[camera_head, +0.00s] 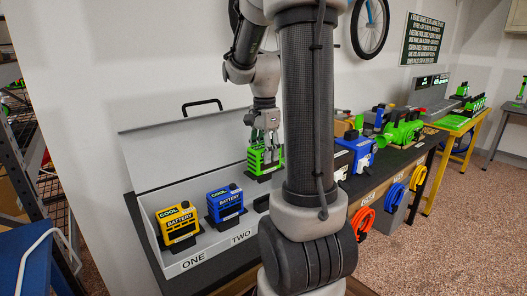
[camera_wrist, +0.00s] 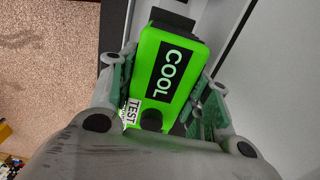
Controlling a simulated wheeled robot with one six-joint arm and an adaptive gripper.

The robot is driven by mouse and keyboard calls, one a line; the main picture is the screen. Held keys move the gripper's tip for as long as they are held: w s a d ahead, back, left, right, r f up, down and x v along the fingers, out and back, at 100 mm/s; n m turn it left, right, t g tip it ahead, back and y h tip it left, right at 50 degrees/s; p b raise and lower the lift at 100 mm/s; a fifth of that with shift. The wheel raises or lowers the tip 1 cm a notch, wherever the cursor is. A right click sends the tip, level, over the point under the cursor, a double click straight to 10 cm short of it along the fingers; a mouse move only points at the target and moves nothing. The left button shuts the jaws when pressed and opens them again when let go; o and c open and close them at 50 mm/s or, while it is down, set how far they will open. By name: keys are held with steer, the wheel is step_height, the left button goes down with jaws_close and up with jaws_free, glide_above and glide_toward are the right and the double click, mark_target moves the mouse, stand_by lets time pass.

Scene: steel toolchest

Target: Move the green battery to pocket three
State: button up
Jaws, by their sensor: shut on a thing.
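The green battery (camera_head: 262,159), marked COOL, is held by my gripper (camera_head: 264,135) inside or just above the open steel chest (camera_head: 205,252). In the wrist view the green battery (camera_wrist: 165,75) sits between the two fingers, its black top knob near the palm. A yellow battery (camera_head: 177,222) stands behind label ONE, and a blue battery (camera_head: 225,202) behind label TWO. A black pocket edge (camera_head: 262,202) shows right of the blue battery, partly behind my arm. I cannot tell whether the green battery touches a pocket. Any label for pocket three is hidden by my arm.
The chest's raised lid (camera_head: 185,150) stands behind the batteries, near the gripper. Right of my arm, the dark bench holds a blue device (camera_head: 358,152) and a green machine (camera_head: 402,130).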

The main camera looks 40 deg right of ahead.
mark_target(264, 181)
steer(key=shift+f, duration=2.9)
steer(key=shift+f, duration=2.3)
steer(key=o, duration=1.5)
step_height(264, 181, up, 12)
